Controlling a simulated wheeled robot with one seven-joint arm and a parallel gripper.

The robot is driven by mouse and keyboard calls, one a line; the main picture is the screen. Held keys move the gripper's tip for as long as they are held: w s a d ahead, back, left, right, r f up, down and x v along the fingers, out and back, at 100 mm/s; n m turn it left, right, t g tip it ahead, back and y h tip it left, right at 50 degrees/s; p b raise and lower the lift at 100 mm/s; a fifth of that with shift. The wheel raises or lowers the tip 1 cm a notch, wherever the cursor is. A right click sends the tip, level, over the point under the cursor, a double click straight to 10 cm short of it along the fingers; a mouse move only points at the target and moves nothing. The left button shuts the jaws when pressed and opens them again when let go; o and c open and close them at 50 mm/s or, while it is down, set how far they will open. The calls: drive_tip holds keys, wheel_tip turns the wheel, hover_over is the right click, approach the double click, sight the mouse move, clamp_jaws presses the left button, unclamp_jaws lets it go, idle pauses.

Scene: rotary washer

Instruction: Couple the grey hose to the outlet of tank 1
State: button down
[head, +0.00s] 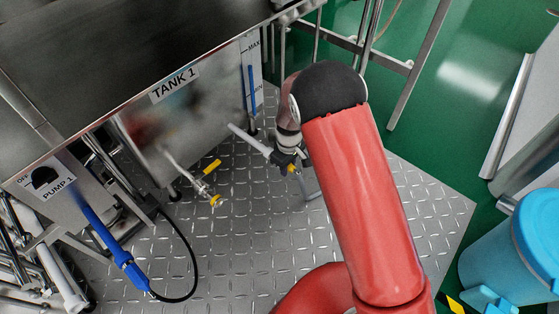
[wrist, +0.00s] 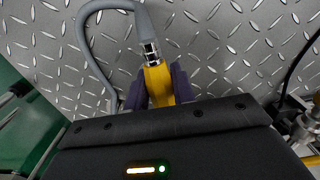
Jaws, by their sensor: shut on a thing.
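My gripper (wrist: 157,86) is shut on the yellow coupling (wrist: 157,82) at the end of the grey hose (wrist: 90,45). A metal collar joins the coupling to the hose, which loops up and to the left in the wrist view. In the head view my gripper (head: 285,160) is above the plate floor, right of the outlet of tank 1 (head: 202,189) and apart from it. The outlet is a metal pipe with a yellow lever and a yellow-ringed end. Metal fittings (wrist: 304,126) at the wrist view's right edge look like this outlet. My arm hides part of the hose.
Tank 1 (head: 130,45) stands at upper left. Pump 1 (head: 55,185) is at left, with a blue-handled part (head: 123,257) and a black hose (head: 190,270) beside the outlet. A blue bin (head: 520,245) is at lower right. The plate floor (head: 240,240) between is mostly clear.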

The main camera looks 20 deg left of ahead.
drive_tip(key=s+d, duration=0.2)
drive_tip(key=d, duration=0.4)
drive_tip(key=shift+s+d, duration=0.2)
drive_tip(key=shift+s, duration=0.15)
idle(0.4)
drive_tip(key=s+a, duration=0.3)
drive_tip(key=s, duration=0.4)
idle(0.9)
drive_tip(key=shift+s, duration=0.2)
drive_tip(key=s+a, duration=0.2)
drive_tip(key=s, duration=0.4)
drive_tip(key=shift+s+a+p, duration=0.3)
drive_tip(key=shift+s+a, duration=0.1)
idle(0.6)
drive_tip(key=s+a, duration=0.3)
drive_tip(key=s, duration=0.4)
drive_tip(key=shift+p, duration=0.3)
idle(0.7)
idle(0.5)
drive_tip(key=shift+w+a, duration=0.35)
drive_tip(key=shift+a, duration=0.55)
drive_tip(key=shift+w+a, duration=0.4)
drive_tip(key=shift+a, duration=0.45)
drive_tip(key=shift+w+a, duration=0.35)
drive_tip(key=shift+a, duration=0.55)
